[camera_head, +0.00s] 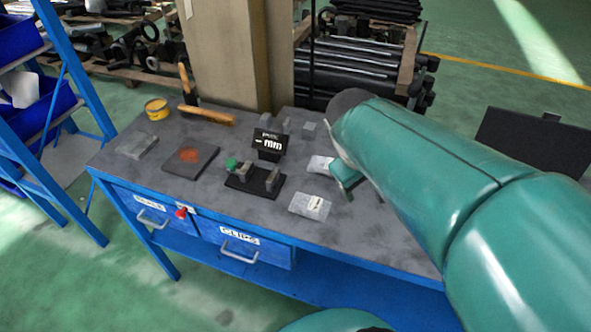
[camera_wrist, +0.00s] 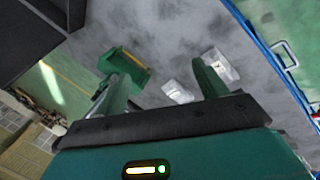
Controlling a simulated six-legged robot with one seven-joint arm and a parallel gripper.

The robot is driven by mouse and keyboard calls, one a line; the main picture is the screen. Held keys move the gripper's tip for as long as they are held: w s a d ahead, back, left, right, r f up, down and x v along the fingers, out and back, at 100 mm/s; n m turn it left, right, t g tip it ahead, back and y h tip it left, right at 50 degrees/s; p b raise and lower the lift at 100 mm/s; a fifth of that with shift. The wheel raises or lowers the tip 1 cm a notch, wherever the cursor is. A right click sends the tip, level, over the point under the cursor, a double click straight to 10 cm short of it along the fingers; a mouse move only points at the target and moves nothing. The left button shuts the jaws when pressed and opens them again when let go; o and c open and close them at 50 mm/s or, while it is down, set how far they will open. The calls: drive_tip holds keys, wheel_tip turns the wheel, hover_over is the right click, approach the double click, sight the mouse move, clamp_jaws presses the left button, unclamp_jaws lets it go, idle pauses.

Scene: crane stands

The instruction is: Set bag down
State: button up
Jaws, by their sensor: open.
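A small clear bag with a white label (camera_head: 310,206) lies flat on the grey worktop near its front edge. A second small whitish bag (camera_head: 320,165) lies further back, beside my gripper (camera_head: 347,176). In the wrist view, one pale bag (camera_wrist: 178,92) shows between the fingers and another (camera_wrist: 220,67) lies beyond the right finger. My gripper (camera_wrist: 161,72) is open with nothing between its fingertips. Its fingers are above the worktop; I cannot tell whether they touch a bag. My arm hides the right part of the worktop in the head view.
The blue workbench (camera_head: 110,180) bears a black display (camera_head: 271,145), a black fixture (camera_head: 254,180), a dark plate (camera_head: 190,160), a yellow tin (camera_head: 157,109) and a hammer (camera_head: 207,115). A beige column (camera_head: 225,55) stands behind.

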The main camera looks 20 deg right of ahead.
drive_tip(key=s+a+r+m+t+y, duration=0.1)
drive_tip(key=a+r+t+y, duration=0.1)
drive_tip(key=a, duration=0.5)
drive_tip(key=s+a+r+t+y, duration=0.1)
drive_tip(key=a+t+y, duration=0.1)
drive_tip(key=a, duration=0.4)
drive_tip(key=shift+a+r+m, duration=0.35)
drive_tip(key=shift+m, duration=0.05)
